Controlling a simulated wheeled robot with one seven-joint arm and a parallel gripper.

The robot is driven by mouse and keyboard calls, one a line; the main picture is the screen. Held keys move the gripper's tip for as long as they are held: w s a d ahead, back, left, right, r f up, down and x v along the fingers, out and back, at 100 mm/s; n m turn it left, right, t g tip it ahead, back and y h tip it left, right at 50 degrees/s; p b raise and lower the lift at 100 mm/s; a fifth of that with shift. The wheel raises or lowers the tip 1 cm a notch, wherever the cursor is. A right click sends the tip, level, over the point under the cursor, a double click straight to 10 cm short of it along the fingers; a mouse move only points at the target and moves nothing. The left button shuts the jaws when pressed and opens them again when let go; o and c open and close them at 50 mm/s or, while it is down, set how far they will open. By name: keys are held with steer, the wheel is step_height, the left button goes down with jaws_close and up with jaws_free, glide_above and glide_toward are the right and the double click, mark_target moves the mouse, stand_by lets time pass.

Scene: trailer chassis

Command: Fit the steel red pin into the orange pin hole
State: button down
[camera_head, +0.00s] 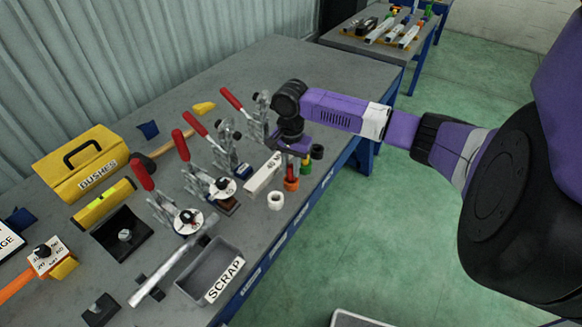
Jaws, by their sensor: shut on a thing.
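My gripper (297,157) points down over the near edge of the grey workbench (240,262), above a row of small coloured pin holders. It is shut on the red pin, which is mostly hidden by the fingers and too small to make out. The orange pin hole (291,184) is a short orange cylinder just below the gripper. I cannot tell whether the pin touches it. A white ring-shaped holder (275,201) stands in front of it, and a dark holder (317,152) stands behind.
Several red-handled toggle clamps (222,150) stand left of the gripper, with a pale labelled bar (262,174) beside it. A grey scrap bin (210,272), a yellow bushes toolbox (82,163) and a hammer (168,148) are farther left. Green floor lies to the right.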

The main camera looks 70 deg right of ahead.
steer(key=shift+f, duration=0.1)
steer(key=c, duration=1.3)
jaws_free()
steer(key=shift+o, duration=0.2)
